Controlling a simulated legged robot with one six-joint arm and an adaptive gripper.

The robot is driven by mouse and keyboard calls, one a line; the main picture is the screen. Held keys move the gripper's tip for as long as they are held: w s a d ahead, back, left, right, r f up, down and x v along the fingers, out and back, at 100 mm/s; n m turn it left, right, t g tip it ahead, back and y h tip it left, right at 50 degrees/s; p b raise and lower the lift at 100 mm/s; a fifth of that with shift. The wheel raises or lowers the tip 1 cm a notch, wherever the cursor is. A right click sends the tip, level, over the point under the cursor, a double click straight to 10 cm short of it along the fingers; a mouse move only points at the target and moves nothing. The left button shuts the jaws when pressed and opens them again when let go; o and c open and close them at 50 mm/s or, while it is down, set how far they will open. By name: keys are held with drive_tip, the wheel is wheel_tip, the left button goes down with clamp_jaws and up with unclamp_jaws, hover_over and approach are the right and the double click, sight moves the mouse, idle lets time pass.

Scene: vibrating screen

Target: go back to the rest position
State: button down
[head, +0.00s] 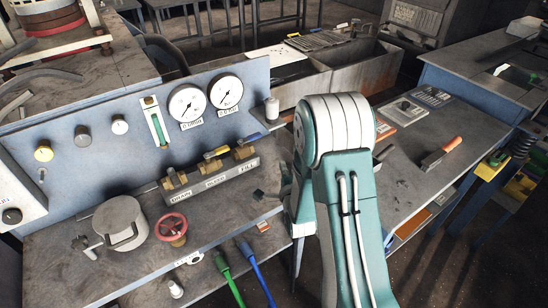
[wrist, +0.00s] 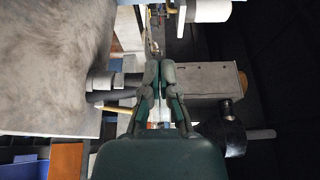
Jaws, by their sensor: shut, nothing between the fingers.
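My gripper (wrist: 161,68) shows in the wrist view with its two dark green fingers together and nothing between them. It points toward the edge of a grey worktop (wrist: 50,60) on the left and a grey metal block (wrist: 212,79) on the right. I cannot tell whether the fingers touch anything behind them. In the head view my teal and white arm (head: 350,210) stands folded at the right of the bench, and my gripper is hidden there.
A grey pot (head: 120,222) and a red handwheel (head: 172,228) stand on the bench. A side bench at right holds an orange-handled tool (head: 440,153). Dark floor shows at lower right.

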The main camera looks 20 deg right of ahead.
drive_tip(key=s+a+r+n+g, duration=0.1)
drive_tip(key=s+r+n+g, duration=0.3)
drive_tip(key=r, duration=0.3)
drive_tip(key=s+a+r+n+g, duration=0.2)
drive_tip(key=s+r+n, duration=0.1)
drive_tip(key=r+n, duration=0.35)
drive_tip(key=s+r+n+g, duration=0.3)
drive_tip(key=s+n, duration=0.1)
drive_tip(key=s, duration=0.7)
drive_tip(key=s+a+r+n+g+y, duration=0.1)
drive_tip(key=s+r+n+g, duration=0.2)
drive_tip(key=s, duration=0.9)
drive_tip(key=shift+s+a+n, duration=0.25)
drive_tip(key=shift+n, duration=0.4)
drive_tip(key=c, duration=1.3)
unclamp_jaws()
drive_tip(key=shift+c, duration=0.2)
